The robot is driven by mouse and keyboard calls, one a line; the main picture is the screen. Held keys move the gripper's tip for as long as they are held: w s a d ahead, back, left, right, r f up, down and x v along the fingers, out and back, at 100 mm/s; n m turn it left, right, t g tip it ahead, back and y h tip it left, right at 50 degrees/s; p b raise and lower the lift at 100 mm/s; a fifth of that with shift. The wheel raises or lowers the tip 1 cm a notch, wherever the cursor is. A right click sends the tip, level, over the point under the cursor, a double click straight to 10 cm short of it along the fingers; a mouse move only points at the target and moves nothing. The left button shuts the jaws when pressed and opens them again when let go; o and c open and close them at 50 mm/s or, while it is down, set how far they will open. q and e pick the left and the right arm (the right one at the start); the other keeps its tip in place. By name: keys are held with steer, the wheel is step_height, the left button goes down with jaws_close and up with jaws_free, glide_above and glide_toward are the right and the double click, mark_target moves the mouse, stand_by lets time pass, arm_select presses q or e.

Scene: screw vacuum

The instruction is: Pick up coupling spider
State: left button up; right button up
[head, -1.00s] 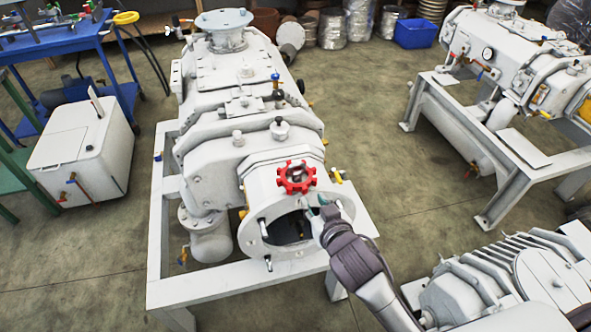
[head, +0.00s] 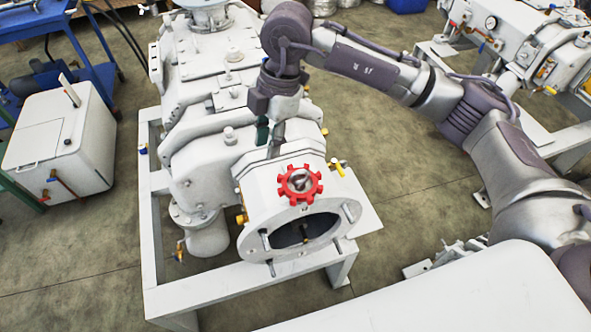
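The coupling spider (head: 300,197) is a red, toothed ring in the head view. It rests at the front end of the white vacuum pump (head: 207,150), just above the round flange opening (head: 306,231). A grey round part shows through its middle. My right gripper (head: 271,140) points down over the pump's top, behind and slightly left of the spider, apart from it. Its two fingers look spread, with nothing between them. My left gripper is not in view.
Studs stick out around the flange, and a yellow-handled valve (head: 336,167) is right of the spider. A white box (head: 60,140) and blue cart (head: 75,45) stand left. Another white machine (head: 520,45) stands at the upper right. Floor between the machines is clear.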

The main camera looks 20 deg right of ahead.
steer(key=w+d+r+m+h, duration=0.1)
steer(key=w+d+m+h, duration=0.1)
steer(key=d, duration=0.3)
steer(key=p, duration=0.2)
glide_above(292, 168)
steer(key=shift+t+h, duration=0.3)
step_height(292, 168, down, 7)
steer(key=shift+w+d+f, duration=0.1)
steer(key=shift+w+f, duration=0.05)
steer(key=shift+f, duration=0.05)
step_height(292, 168, down, 5)
steer(key=shift+r+p, duration=0.2)
steer(key=shift+p, duration=0.75)
steer(key=shift+f, duration=0.55)
jaws_close()
